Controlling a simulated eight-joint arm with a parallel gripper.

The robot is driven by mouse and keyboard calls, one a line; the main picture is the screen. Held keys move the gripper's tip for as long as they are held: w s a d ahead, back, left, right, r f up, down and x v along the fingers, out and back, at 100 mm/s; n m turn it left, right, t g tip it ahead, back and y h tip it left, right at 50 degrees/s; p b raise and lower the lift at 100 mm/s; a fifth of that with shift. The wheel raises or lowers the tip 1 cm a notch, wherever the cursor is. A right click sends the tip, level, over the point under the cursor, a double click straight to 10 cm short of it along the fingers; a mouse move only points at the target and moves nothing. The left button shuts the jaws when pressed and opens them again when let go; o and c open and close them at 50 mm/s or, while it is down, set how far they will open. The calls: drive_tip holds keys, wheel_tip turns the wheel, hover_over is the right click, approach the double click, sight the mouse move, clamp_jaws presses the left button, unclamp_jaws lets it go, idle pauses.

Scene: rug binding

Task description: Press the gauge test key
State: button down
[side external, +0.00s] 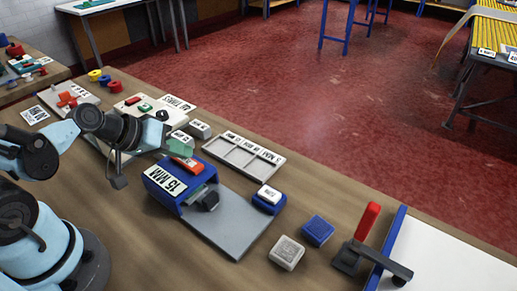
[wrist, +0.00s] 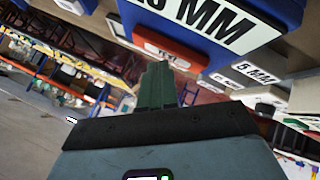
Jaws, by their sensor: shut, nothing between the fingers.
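The gauge is a blue block with a white "15 MM" label (side external: 168,182) on a grey plate; its blue body and label also fill the top of the wrist view (wrist: 215,20). The test key is a red bar (side external: 188,165) on the gauge's far side; in the wrist view it is an orange-red key (wrist: 180,53) with a small label reading "TEST". My gripper (side external: 183,150) has green fingers, shut and empty, just beside and over the key. In the wrist view the fingertips (wrist: 158,68) overlap the key's lower edge. I cannot tell whether they touch it.
A grey compartment tray (side external: 232,163) lies behind the gauge. To the right stand a blue block (side external: 318,229), a pale grey block (side external: 287,252) and a red-handled lever (side external: 367,222) beside a blue-edged white board (side external: 435,258). Small grey blocks (side external: 199,129) stand near my gripper.

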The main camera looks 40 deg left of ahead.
sight(181, 163)
drive_tip(key=shift+r, duration=0.55)
drive_tip(key=shift+r, duration=2.5)
drive_tip(key=shift+s+d+f+m+g+y, duration=0.1)
drive_tip(key=shift+s+m+g+y, duration=0.1)
drive_tip(key=shift+m, duration=0.25)
drive_tip(key=shift+s+f+m+g+y, duration=0.1)
drive_tip(key=shift+m+g, duration=0.1)
drive_tip(key=shift+m, duration=0.25)
drive_tip(key=m, duration=0.1)
drive_tip(key=m+y, duration=0.1)
drive_tip(key=m+g+y, duration=0.1)
drive_tip(key=shift+s+a+r+m, duration=0.2)
drive_tip(key=shift+a+r+m, duration=0.1)
drive_tip(key=shift+a, duration=0.05)
